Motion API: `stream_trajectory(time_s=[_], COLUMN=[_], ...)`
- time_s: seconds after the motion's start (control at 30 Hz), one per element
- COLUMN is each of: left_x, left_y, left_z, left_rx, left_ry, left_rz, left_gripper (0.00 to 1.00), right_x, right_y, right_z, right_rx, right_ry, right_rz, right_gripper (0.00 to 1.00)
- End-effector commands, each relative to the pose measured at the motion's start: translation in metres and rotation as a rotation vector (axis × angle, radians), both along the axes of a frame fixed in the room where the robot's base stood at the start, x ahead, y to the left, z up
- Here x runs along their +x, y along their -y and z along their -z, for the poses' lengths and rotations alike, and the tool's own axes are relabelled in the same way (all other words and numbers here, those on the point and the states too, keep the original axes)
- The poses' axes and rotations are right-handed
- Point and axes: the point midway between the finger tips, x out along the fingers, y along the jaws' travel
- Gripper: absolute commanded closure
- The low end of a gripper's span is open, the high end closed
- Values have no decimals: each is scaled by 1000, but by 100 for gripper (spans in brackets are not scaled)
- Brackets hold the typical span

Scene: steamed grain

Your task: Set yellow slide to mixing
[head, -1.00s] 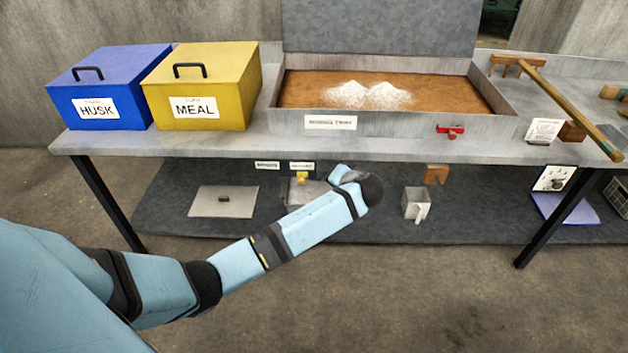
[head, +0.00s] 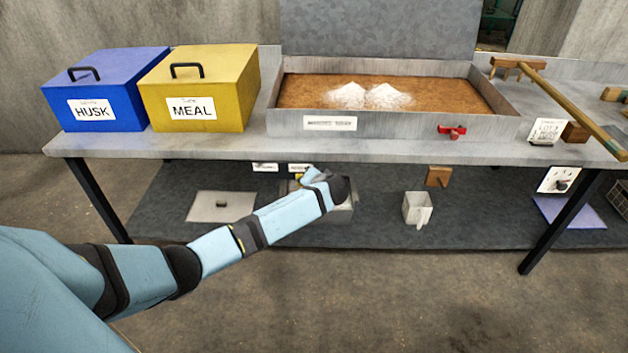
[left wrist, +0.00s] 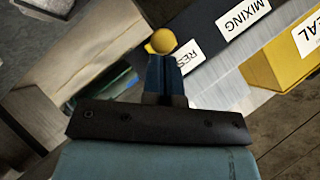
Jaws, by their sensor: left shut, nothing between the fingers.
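The yellow slide's round knob (left wrist: 160,41) shows in the left wrist view, beside a partly hidden label starting "RES" (left wrist: 188,57) and farther from the "MIXING" label (left wrist: 243,17). In the head view only a bit of the yellow slide (head: 298,177) shows under the table edge, below the right one of two small labels (head: 265,167); my left arm covers much of it. My left gripper (left wrist: 163,60) is shut and empty, its fingertips right at the knob. I cannot tell whether they touch. My right gripper is not in view.
The table's front edge (head: 200,146) runs above the slide. The blue husk box (head: 92,110), yellow meal box (head: 191,108) and tray of grain (head: 290,122) stand on top. Below are a grey plate (head: 222,206) and a grey cup (head: 416,209).

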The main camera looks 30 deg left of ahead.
Motion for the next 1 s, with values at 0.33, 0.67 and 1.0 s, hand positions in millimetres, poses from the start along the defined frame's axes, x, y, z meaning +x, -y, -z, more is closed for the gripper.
stream_trajectory(time_s=[0.33, 0.67, 1.0], left_x=[-1, -40, -61], left_y=[-2, -64, -100], left_z=[0, -6, 0], left_rx=[0, 1, 0], left_ry=[-1, -5, -1], left_rz=[0, -4, -1], left_gripper=[100, 100, 100], right_x=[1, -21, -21], right_y=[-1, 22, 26], right_z=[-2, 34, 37], right_rx=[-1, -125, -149], right_ry=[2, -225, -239], right_rz=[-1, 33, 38], right_gripper=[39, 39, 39])
